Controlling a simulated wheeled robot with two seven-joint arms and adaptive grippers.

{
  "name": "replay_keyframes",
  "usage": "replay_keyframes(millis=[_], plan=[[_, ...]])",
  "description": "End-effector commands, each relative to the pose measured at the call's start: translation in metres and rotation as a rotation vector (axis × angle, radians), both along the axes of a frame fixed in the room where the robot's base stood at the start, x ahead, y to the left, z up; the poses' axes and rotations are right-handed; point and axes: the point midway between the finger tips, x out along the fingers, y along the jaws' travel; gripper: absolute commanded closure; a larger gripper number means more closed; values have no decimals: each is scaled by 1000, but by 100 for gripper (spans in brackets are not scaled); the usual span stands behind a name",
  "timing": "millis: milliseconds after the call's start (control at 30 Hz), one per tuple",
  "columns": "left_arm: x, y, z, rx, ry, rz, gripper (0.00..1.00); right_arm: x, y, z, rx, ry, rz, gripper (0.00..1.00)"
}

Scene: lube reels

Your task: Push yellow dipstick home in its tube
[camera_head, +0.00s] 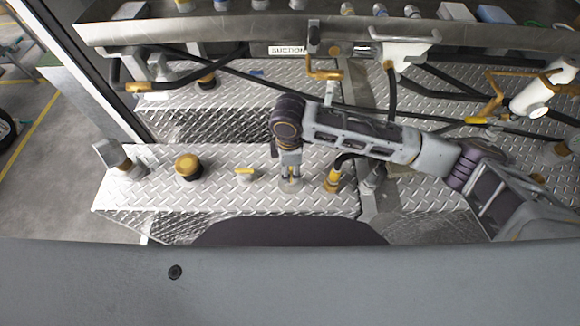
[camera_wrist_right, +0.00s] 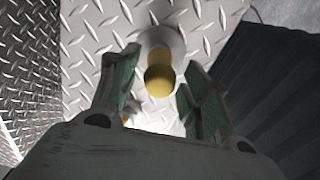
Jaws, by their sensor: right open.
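The yellow dipstick (camera_wrist_right: 160,80) shows in the right wrist view as a rounded yellow top on a short yellow stem. It stands at a round grey collar (camera_wrist_right: 163,40) on the diamond plate. My right gripper (camera_head: 290,178) points down at the plate; in the wrist view its open green-padded fingers (camera_wrist_right: 165,62) are on either side of the dipstick, with gaps visible. In the head view the gripper hides most of the dipstick, and the grey collar shows beneath it. How deep the dipstick sits in its tube cannot be told. My left gripper is not in view.
Left of the gripper on the plate stand a small yellow T-handle (camera_head: 244,173), a yellow-orange cap (camera_head: 187,165) and a grey-topped fitting (camera_head: 118,158). A yellow fitting with a black hose (camera_head: 333,178) is close on the right. A metal shelf (camera_head: 200,30) crosses behind.

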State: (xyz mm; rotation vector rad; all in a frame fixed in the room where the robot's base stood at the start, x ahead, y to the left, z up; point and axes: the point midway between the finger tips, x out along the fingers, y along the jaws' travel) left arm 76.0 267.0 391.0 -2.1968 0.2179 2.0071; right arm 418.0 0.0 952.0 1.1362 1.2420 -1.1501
Motion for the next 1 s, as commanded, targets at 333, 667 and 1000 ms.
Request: replay_keyframes(millis=[333, 667, 1000], plan=[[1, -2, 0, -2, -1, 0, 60, 0, 1, 27, 1, -2, 1, 53], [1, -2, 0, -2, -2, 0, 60, 1, 1, 75, 2, -3, 1, 53], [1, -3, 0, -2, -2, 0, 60, 1, 2, 114, 1, -2, 0, 53]])
